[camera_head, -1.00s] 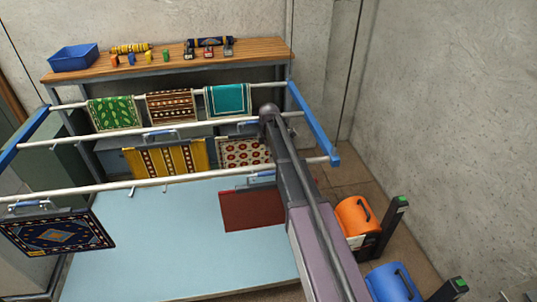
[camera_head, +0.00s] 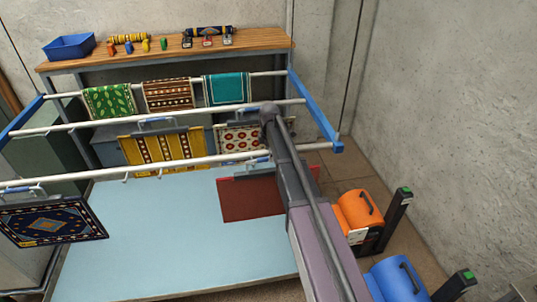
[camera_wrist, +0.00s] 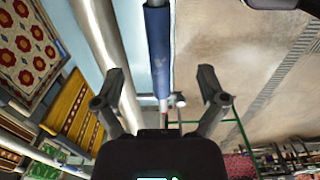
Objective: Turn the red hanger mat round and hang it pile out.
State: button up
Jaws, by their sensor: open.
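The red hanger mat (camera_head: 245,198) hangs below the front rail, showing a plain dark red face with no pattern visible. My arm crosses in front of its right part. Part of its hanger (camera_head: 258,164) with a light blue grip shows above it. My gripper (camera_wrist: 162,88) is open in the wrist view, its two fingers spread apart. A blue sleeve with a metal end (camera_wrist: 157,50) lies in line with the gap between the fingers. I cannot tell its distance or whether it touches them. In the head view my gripper is hidden behind the arm.
The front white rail (camera_head: 110,174) also carries a navy patterned mat (camera_head: 50,222). A yellow mat (camera_head: 165,150) and a cream-and-red mat (camera_head: 240,138) hang behind. A pale blue table (camera_head: 150,245) lies below. Orange (camera_head: 360,210) and blue (camera_head: 397,280) machines stand at right.

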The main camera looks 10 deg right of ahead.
jog(key=shift+s+f+b, duration=0.1)
jog(key=shift+f+b, duration=0.95)
jog(key=shift+f, duration=0.55)
jog(key=shift+c, duration=0.2)
grip_shut()
jog(key=shift+r, duration=0.1)
